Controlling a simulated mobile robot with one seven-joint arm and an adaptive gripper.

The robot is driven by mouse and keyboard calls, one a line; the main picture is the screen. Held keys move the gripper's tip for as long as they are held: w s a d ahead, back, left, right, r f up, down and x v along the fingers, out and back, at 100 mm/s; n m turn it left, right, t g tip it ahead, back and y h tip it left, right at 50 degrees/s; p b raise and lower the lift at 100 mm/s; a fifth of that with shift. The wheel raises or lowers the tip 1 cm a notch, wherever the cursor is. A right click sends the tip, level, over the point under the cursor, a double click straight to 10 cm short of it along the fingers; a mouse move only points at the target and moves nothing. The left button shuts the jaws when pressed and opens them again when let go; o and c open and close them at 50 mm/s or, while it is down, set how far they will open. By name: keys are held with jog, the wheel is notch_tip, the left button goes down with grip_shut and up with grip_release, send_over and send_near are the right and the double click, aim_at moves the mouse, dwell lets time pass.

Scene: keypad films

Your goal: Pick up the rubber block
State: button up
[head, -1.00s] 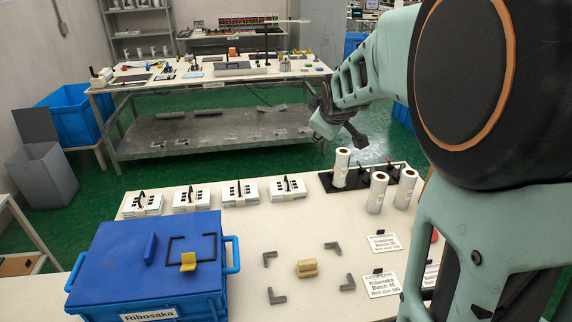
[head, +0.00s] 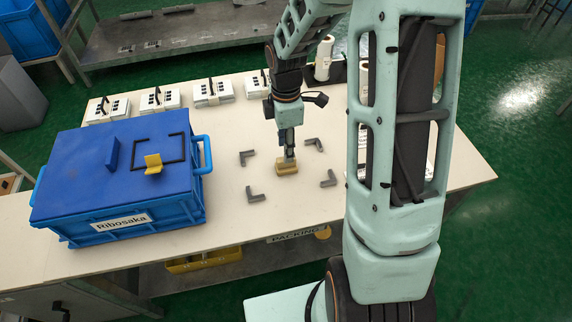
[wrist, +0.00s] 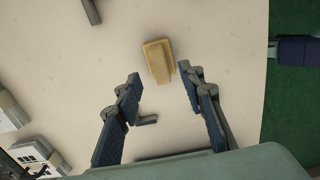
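The rubber block, as I take it, is a small tan block (head: 287,169) with a raised ridge, lying on the pale table between grey corner brackets. It also shows in the wrist view (wrist: 158,61). My gripper (head: 289,155) points down at it from above. In the wrist view my gripper (wrist: 159,75) is open, its two dark fingers apart and empty. The block is just past the fingertips, roughly centred between them. I cannot tell the exact height left between fingertips and block.
Grey corner brackets (head: 254,194) surround the block, apart from it. A blue lidded crate (head: 110,222) stands to the left, with a yellow piece (head: 153,163) on its lid. White packs (head: 213,93) line the far edge. The table front is clear.

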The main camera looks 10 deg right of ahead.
jog(key=shift+f+b, duration=0.3)
jog(key=shift+f, duration=2.45)
grip_shut()
